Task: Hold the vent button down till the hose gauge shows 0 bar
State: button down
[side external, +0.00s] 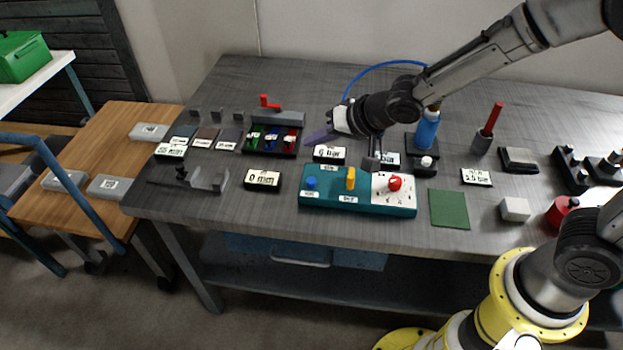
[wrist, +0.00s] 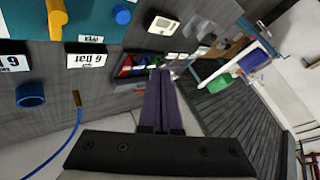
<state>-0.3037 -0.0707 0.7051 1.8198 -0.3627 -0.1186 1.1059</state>
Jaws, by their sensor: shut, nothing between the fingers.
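The teal panel (side external: 331,208) carries a blue button (side external: 311,183), a yellow lever standing up (side external: 350,178) and a red knob (side external: 394,183). The blue button's label is too small to read surely; it stands raised in the wrist view (wrist: 122,15). A second bar display (side external: 391,159) is partly hidden by my arm. My gripper (side external: 308,140) is shut and empty, its purple fingers pointing left above the bench, behind the panel and clear of the button.
A tray of coloured bins (side external: 270,153) stands left of my fingers. A 0 mm display (side external: 263,179) lies left of the panel. A blue hose (wrist: 62,145) with a brass end lies near a blue ring (wrist: 30,95). A green mat (side external: 449,209) lies right of the panel.

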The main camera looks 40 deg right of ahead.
send_near(307, 179)
jog(key=shift+w+a+f, duration=0.3)
jog(key=shift+w+f, duration=0.15)
jog(key=shift+w, duration=0.3)
jog(key=shift+w+a+f, duration=0.25)
jog(key=shift+w+f, duration=0.2)
jog(key=shift+w, duration=0.3)
jog(key=shift+w+a+f, duration=0.3)
jog(key=shift+w+f, duration=0.15)
jog(key=shift+w, duration=0.3)
jog(key=shift+f, duration=0.1)
dwell(0.5)
jog(key=shift+f, duration=0.35)
jog(key=shift+f, duration=0.55)
dwell(2.1)
dwell(1.4)
jog(key=shift+r, duration=0.95)
